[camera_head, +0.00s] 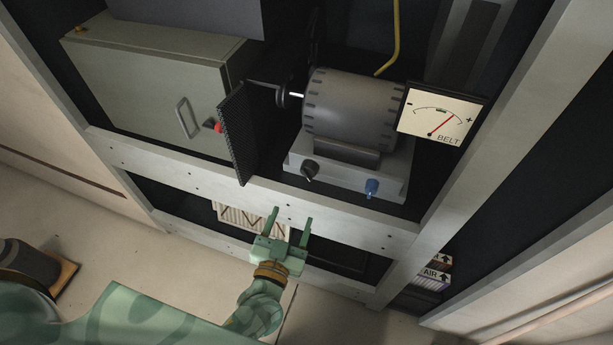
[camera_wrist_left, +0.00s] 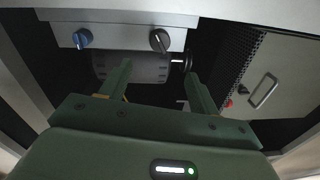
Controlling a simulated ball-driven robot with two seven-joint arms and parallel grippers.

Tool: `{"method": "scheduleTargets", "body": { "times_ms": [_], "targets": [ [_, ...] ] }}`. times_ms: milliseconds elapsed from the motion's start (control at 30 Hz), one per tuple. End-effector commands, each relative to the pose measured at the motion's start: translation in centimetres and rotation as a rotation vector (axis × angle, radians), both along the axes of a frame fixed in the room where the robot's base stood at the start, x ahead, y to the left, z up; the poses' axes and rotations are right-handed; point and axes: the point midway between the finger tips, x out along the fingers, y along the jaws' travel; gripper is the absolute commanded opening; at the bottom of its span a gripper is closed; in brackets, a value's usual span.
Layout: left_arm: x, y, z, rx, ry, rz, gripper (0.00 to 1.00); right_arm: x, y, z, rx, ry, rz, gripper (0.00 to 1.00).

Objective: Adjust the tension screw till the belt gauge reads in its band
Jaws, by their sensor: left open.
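The belt gauge (camera_head: 440,118), a cream dial marked BELT, is at the right of the motor (camera_head: 350,105). Its red needle points up and right, on the plus side of the short green band. The motor base (camera_head: 300,150) carries a black knob (camera_head: 309,170) and a blue knob (camera_head: 372,187); neither is labelled as the tension screw. In the left wrist view the blue knob (camera_wrist_left: 83,38) and black knob (camera_wrist_left: 159,40) show above the fingers. My left gripper (camera_head: 291,214) is open and empty, below and in front of the knobs, touching neither. My right gripper is not in view.
A black mesh guard (camera_head: 237,135) stands left of the motor, beside a grey cabinet (camera_head: 150,90) with a handle and red knob. A pale rack rail (camera_head: 250,190) crosses below the knobs. A rack post (camera_head: 500,120) rises at right. Floor lies below.

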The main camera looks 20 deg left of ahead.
Motion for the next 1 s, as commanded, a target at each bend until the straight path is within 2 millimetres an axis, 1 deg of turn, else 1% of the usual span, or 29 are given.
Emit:
{"method": "scheduleTargets", "body": {
  "times_ms": [33, 100, 300, 400, 500, 600, 700, 967, 1000],
  "targets": [
    [1.3, 0.0, -0.1, 0.0, -0.002, 0.0, 0.62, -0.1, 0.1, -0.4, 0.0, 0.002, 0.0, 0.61],
    [3.2, 0.1, -0.1, -0.001, -0.003, 0.0, 0.62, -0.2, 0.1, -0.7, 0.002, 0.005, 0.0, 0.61],
    [8.3, 0.2, -0.2, -0.001, -0.002, -0.001, 0.62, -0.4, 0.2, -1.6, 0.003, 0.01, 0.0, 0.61],
    [10.3, 0.3, -0.2, -0.001, -0.001, 0.0, 0.62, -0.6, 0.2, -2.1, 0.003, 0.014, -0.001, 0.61],
    [11.8, 0.3, -0.2, 0.0, 0.001, -0.002, 0.62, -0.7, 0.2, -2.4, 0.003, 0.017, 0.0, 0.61],
    [12.8, 0.4, -0.2, 0.001, 0.001, -0.002, 0.62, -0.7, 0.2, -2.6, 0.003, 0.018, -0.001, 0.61],
    [13.2, 0.4, -0.1, 0.001, 0.001, -0.002, 0.62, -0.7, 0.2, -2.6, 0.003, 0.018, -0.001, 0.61],
    [13.3, 0.4, 0.0, 0.001, 0.001, -0.002, 0.62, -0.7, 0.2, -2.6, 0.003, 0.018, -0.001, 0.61],
    [13.3, 0.4, 0.0, 0.001, 0.001, -0.002, 0.51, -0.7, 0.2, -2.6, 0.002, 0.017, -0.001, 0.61]
  ]
}}
